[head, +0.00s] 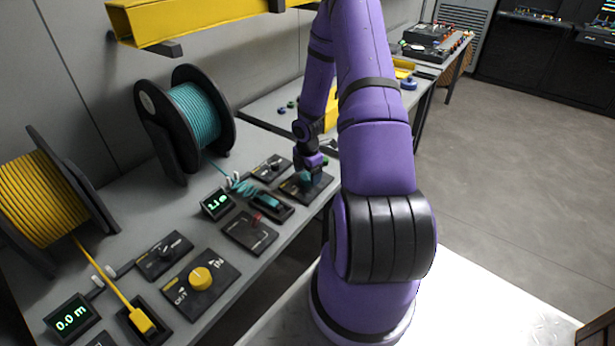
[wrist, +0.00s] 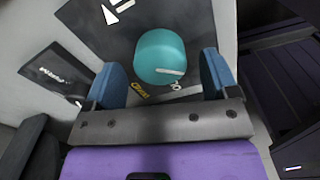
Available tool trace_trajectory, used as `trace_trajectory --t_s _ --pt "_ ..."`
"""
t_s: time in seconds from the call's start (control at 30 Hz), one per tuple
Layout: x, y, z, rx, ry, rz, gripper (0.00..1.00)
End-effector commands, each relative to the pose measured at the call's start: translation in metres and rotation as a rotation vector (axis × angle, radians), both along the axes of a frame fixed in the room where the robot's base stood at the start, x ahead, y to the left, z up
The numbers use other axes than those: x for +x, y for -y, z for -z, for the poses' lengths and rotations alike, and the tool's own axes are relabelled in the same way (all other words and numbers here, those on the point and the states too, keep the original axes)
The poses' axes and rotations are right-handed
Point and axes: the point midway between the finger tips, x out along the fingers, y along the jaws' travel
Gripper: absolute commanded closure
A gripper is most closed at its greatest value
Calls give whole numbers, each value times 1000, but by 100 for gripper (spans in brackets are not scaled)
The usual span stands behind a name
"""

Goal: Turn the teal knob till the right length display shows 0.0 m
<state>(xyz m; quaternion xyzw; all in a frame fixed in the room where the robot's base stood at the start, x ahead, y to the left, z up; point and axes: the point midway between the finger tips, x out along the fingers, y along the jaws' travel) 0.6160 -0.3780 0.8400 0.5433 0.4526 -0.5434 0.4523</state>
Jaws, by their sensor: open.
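The teal knob (wrist: 160,55) is round with a pale pointer line and sits on a dark plate; in the head view the knob (head: 306,180) is partly hidden by my gripper. My gripper (wrist: 160,80) is open, one blue finger on each side of the knob's near side. I cannot tell whether the fingers touch it. The right length display (head: 216,204) is a small black box with green digits, too small to read surely, perhaps 2.1 or 1.1. The left display (head: 72,318) reads 0.0 m.
A teal cable spool (head: 190,115) and a yellow cable spool (head: 48,200) stand along the bench's back. A yellow knob (head: 201,278) sits on its own plate. A plate with a red lever (head: 250,232) lies beside the teal cable. My arm crosses the bench's right side.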

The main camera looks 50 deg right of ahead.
Motion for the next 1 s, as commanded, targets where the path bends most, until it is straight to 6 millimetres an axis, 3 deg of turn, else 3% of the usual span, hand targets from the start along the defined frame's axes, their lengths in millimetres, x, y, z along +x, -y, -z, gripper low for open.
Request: trace_trajectory --t_s 0.2,0.5,0.7,1.0 --pt "0 0 15 0 -1 -1 20" --pt "0 0 16 0 1 0 20" --pt "0 0 16 0 0 0 66" --pt "0 0 15 0 1 23 69"
